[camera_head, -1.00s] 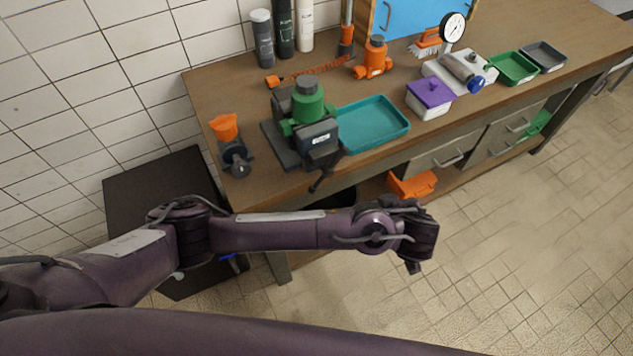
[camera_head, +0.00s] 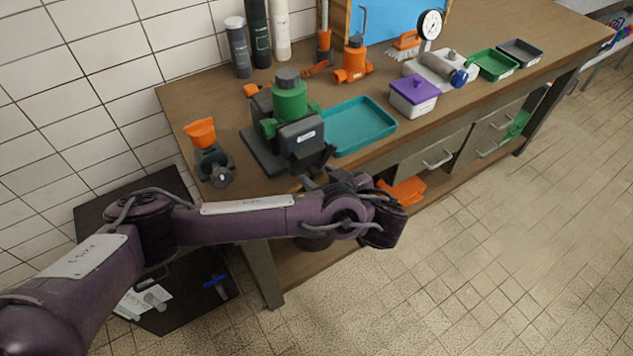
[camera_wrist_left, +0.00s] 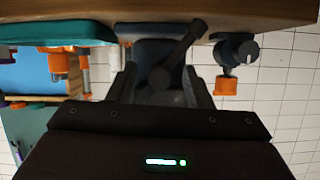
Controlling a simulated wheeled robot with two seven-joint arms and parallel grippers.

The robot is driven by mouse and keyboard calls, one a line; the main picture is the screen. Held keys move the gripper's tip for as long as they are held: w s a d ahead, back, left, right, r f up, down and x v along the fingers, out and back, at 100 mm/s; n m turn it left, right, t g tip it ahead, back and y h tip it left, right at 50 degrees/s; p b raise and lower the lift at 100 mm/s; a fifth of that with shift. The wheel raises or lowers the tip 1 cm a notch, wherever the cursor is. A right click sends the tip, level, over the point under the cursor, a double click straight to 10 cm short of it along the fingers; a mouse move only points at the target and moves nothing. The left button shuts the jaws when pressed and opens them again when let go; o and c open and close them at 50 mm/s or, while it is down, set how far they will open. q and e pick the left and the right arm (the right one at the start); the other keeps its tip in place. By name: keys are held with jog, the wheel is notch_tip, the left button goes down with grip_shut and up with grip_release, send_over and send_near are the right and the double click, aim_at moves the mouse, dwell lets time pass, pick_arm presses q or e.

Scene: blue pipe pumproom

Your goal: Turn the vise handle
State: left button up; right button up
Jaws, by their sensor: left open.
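The vise, dark grey with a green body (camera_head: 290,103), stands at the bench's near-left corner in the head view. In the wrist view, which is upside down, its dark front face shows, with the slanting dark vise handle (camera_wrist_left: 183,50) and its round hub. My left gripper (camera_head: 318,177) is at the front of the vise, by the bench edge; the handle is hard to tell from it in the head view. In the wrist view the left gripper (camera_wrist_left: 161,86) is open. Its two fingers appear on either side of the lower end of the handle, apparently not closed on it.
A teal tray (camera_head: 392,130) lies right of the vise, and a grey-and-orange tool (camera_head: 213,160) left of it. A purple-lidded box (camera_head: 414,93) and an orange valve (camera_head: 354,62) stand further off. An orange bin (camera_head: 405,190) sits below the bench. The floor at right is clear.

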pick_arm(q)
jog(key=shift+x, duration=0.95)
jog(key=shift+a+r, duration=0.1)
jog(key=shift+r, duration=0.05)
jog(key=shift+c, duration=0.3)
